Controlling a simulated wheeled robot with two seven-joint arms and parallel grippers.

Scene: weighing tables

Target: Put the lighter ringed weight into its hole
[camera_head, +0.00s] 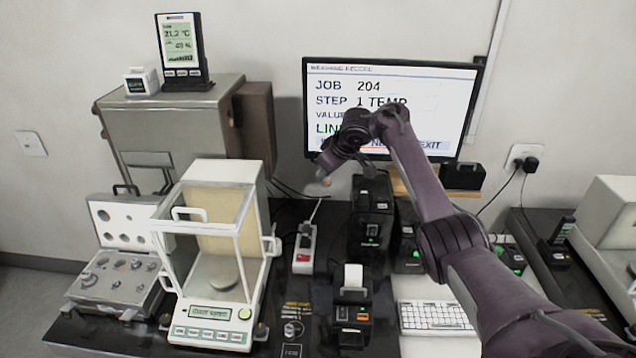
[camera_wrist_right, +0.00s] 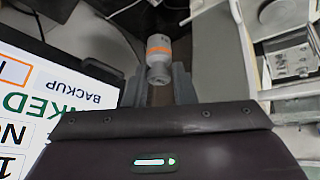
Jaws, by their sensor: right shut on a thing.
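My right gripper (camera_head: 323,170) is raised in front of the monitor, above the table. It is shut on a grey cylindrical weight with an orange ring (camera_wrist_right: 158,58), held between the two fingers in the right wrist view. In the head view only a small orange-tinted bit of the weight (camera_head: 325,182) shows. The open weight case (camera_head: 112,285) stands at the far left of the table, with several round holes and metal weights in it. The gripper is well to the right of the case and apart from it. My left gripper is not in view.
A glass-walled balance (camera_head: 212,312) stands between the case and the gripper. A power strip (camera_head: 304,250), a black device (camera_head: 371,225) and a small printer (camera_head: 352,312) stand on the dark table. The monitor (camera_head: 395,75) is behind my arm. A keyboard (camera_head: 435,317) lies at right.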

